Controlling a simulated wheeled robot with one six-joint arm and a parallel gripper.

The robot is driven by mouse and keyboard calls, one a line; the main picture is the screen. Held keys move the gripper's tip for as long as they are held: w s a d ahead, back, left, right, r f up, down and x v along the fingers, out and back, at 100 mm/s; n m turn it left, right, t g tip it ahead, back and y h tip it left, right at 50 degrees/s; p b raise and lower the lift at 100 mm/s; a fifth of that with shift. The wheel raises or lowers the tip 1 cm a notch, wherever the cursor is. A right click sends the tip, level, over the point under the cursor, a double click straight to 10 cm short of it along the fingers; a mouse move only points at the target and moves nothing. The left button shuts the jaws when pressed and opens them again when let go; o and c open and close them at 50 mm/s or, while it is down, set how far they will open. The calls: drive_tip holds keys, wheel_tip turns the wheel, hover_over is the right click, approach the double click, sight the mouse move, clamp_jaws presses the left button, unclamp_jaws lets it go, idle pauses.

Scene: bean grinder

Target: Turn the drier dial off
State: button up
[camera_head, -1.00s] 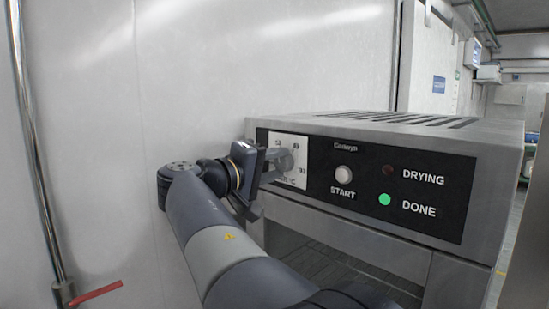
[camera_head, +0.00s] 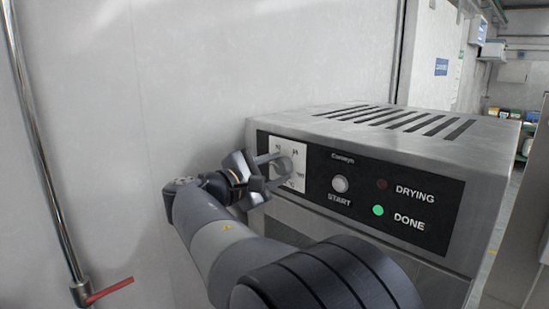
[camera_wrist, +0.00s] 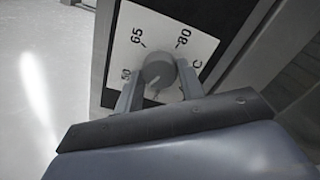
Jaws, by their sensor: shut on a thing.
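The drier is a steel box with a black front panel (camera_head: 352,192). Its dial, a round grey knob (camera_wrist: 158,72), sits on a white plate (camera_wrist: 206,47) marked 50, 65, 80 and C in the wrist view. My gripper (camera_head: 272,170) is at the plate and shut on the dial, with a finger on each side of the knob; the fingers also show in the wrist view (camera_wrist: 160,80). In the head view my gripper largely covers the dial. I cannot tell for sure which setting its pointer faces.
Right of the dial are the START button (camera_head: 340,184), a dark red DRYING light (camera_head: 382,184) and a lit green DONE light (camera_head: 378,210). A metal pipe with a red lever (camera_head: 108,290) runs down the wall at the left.

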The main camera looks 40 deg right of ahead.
drive_tip(key=n+p, duration=0.3)
drive_tip(key=n, duration=0.1)
drive_tip(key=shift+r+n+p, duration=0.1)
drive_tip(key=shift+n+p, duration=0.2)
drive_tip(key=shift+p, duration=0.05)
drive_tip(key=shift+n+p, duration=0.5)
drive_tip(key=shift+n, duration=1.1)
drive_tip(key=shift+f, duration=0.2)
drive_tip(key=o, duration=1)
drive_tip(key=shift+a, duration=0.1)
drive_tip(key=a+b, duration=0.3)
drive_tip(key=a, duration=0.7)
drive_tip(key=shift+s+a, duration=0.3)
drive_tip(key=shift+s, duration=0.15)
drive_tip(key=shift+d, duration=0.1)
